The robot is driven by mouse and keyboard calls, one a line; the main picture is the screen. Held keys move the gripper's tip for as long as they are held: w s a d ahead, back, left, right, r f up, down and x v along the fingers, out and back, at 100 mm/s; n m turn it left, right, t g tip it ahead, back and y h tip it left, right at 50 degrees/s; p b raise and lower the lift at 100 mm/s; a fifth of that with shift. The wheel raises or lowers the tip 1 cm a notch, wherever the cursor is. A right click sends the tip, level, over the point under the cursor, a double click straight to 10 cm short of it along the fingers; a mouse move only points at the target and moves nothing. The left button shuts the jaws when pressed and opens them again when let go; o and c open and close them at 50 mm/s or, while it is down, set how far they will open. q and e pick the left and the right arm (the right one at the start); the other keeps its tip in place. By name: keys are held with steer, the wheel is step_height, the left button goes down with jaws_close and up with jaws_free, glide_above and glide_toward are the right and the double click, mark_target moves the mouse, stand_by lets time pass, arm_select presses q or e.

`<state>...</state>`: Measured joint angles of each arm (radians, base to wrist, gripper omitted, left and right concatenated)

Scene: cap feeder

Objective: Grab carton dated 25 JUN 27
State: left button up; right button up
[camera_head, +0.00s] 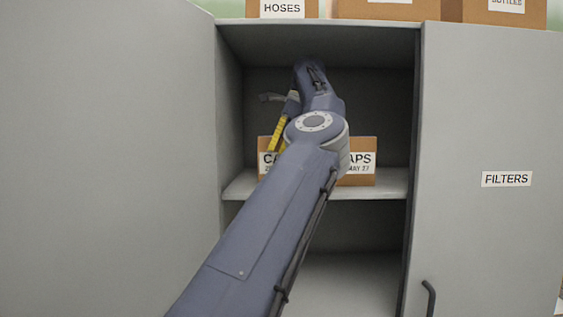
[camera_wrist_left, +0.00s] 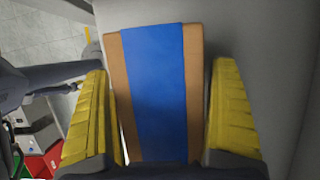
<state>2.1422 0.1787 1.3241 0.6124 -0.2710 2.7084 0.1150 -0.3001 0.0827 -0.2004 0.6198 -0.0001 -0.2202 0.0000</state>
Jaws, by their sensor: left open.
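In the head view a brown carton (camera_head: 268,170) with a label starting "CA" stands on the shelf; its date is mostly covered by my arm. My right gripper is out of view.
The cabinet shelf (camera_head: 395,185) has grey walls close on both sides. The right door (camera_head: 490,120) carries a "FILTERS" label and a dark handle (camera_head: 429,298). Cartons, one labelled "HOSES" (camera_head: 300,9), stand on top. The lower compartment looks empty where visible.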

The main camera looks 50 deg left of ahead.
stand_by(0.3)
arm_select(q)
steer(key=c, duration=1.5)
steer(key=shift+c, duration=0.3)
steer(key=shift+r, duration=0.1)
